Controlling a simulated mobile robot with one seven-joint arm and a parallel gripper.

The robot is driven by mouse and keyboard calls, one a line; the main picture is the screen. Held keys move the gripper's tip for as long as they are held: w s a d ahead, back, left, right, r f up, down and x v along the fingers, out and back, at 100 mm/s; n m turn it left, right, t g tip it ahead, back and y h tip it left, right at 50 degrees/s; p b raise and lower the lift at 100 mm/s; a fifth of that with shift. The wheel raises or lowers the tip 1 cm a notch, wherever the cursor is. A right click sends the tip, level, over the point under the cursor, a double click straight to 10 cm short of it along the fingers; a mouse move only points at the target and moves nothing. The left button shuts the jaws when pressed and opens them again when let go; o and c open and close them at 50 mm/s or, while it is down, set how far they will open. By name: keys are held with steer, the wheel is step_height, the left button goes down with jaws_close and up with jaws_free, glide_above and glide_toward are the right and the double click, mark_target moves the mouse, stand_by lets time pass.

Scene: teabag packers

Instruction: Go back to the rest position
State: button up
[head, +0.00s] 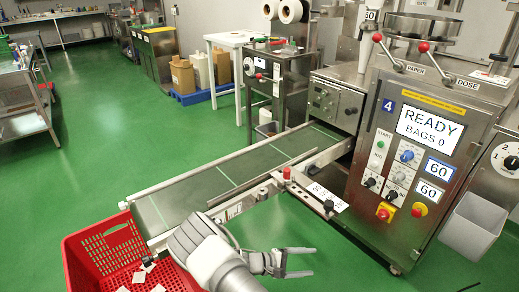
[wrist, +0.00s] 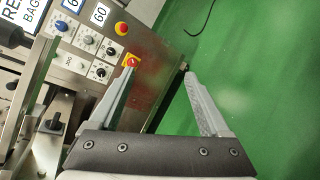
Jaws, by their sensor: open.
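My gripper (head: 297,262) is in the lower middle of the head view, in front of the conveyor's near side. Its two fingers are spread apart with nothing between them. In the wrist view my gripper (wrist: 158,82) is also open and empty, with the machine front and the green floor behind it. The packing machine (head: 352,190) stands at the right, and its screen (head: 430,128) reads READY, BAGS 0. A yellow-and-red switch (head: 385,212) is on its lower panel and also shows in the wrist view (wrist: 131,61).
The conveyor belt (head: 245,170) slopes down left from the machine to a red crate (head: 85,250) holding several white teabags. A small stand with a black knob (head: 328,205) is close to my gripper. A grey bin (head: 470,228) hangs at the right. Green floor (head: 110,130) is clear at left.

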steer(key=s+r+m+g+y, duration=0.1)
steer(key=s+r+m+y, duration=0.15)
steer(key=r, duration=0.65)
steer(key=s+r+m+g+y, duration=0.15)
steer(key=r+y, duration=0.25)
steer(key=r, duration=0.5)
steer(key=s+r+m+g+y, duration=0.1)
steer(key=s+r+m+y, duration=0.2)
steer(key=r, duration=0.7)
steer(key=s+a+r+m+t+y, duration=0.15)
steer(key=s+r+t+y, duration=0.4)
steer(key=s+r, duration=1)
step_height(320, 180, up, 19)
steer(key=p, duration=1.9)
steer(key=shift+s+d+f+t+h, duration=0.2)
steer(key=shift+s+t+h, duration=0.1)
